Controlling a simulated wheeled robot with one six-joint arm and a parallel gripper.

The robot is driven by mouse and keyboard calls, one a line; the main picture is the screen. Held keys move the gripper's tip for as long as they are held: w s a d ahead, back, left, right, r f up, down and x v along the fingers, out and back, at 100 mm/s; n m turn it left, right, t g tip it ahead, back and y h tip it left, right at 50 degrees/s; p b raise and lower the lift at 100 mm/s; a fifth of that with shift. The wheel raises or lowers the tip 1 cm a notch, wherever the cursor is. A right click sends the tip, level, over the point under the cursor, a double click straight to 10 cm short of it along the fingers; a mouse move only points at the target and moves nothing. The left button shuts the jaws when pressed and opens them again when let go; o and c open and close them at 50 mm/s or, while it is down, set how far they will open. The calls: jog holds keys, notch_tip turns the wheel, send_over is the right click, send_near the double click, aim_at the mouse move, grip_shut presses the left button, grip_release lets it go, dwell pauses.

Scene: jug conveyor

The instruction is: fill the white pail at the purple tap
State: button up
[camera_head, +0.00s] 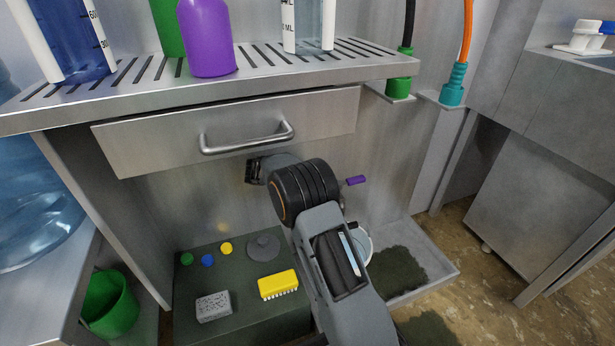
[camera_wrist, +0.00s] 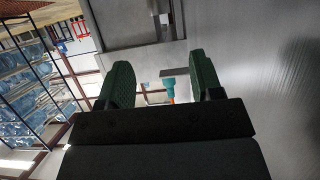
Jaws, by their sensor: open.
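The purple tap (camera_head: 355,180) shows as a purple handle low on the steel wall, just right of my arm's black joint; the rest of the tap is hidden behind my arm. The white pail (camera_head: 365,246) stands low behind my arm, with only part of its right side showing. My gripper (camera_wrist: 160,72) is open in the wrist view, its two dark green fingers apart with nothing held between them. In the camera_head view my arm reaches under the drawer, and its fingers cannot be made out clearly. Neither the pail nor the purple tap can be made out in the wrist view.
A steel drawer (camera_head: 230,128) and slotted shelf (camera_head: 130,92) with a purple bottle (camera_head: 206,38) overhang my arm. A yellow brush (camera_head: 278,284) and grey sponge (camera_head: 213,306) lie lower left, near a green bucket (camera_head: 108,303).

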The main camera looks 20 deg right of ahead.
aim_at(343, 181)
jog(key=x, duration=1.3)
jog(key=shift+w+d+f, duration=0.1)
jog(key=shift+d+f, duration=0.05)
jog(key=c, duration=1)
